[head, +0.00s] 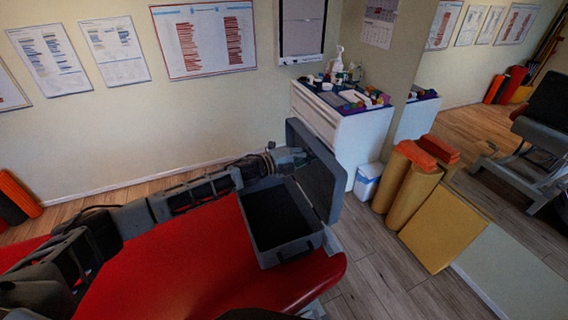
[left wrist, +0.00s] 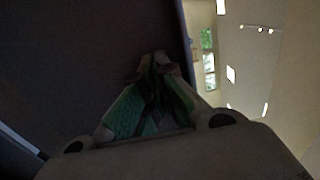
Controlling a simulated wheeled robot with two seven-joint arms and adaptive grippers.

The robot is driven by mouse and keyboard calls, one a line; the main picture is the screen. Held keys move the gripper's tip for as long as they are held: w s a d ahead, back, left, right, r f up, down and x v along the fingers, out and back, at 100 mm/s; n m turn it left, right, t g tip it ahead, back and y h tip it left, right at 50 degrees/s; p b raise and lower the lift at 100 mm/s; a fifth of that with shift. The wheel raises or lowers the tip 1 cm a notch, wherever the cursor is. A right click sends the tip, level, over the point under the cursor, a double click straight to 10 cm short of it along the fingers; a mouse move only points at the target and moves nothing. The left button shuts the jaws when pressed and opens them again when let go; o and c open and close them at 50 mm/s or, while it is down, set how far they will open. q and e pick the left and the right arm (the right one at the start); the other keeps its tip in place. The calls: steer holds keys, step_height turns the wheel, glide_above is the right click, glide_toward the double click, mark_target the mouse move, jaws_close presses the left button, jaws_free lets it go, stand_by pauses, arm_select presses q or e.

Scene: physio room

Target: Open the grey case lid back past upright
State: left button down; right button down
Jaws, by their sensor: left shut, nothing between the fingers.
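The grey case (head: 285,249) stands on the end of the red treatment couch. Its lid (head: 326,176) is raised, standing about upright along the right side of the case. The inside of the case is dark, and I see nothing in it. My left gripper (head: 304,157) is shut and empty, at the inner face of the lid near its upper far part. In the left wrist view the shut fingers (left wrist: 155,65) are in front of the dark lid (left wrist: 100,50); whether they touch it I cannot tell. My right gripper is not in view.
The red couch (head: 190,265) lies under my left arm. A white cabinet (head: 340,135) with small items on top stands behind the lid. A white bin (head: 367,181) and yellow rolls (head: 405,180) stand to the right.

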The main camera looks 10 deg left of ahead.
arm_select(q)
steer(key=x, duration=0.4)
steer(key=shift+w+d+f, duration=0.15)
steer(key=shift+d+f, duration=0.1)
steer(key=shift+f, duration=0.05)
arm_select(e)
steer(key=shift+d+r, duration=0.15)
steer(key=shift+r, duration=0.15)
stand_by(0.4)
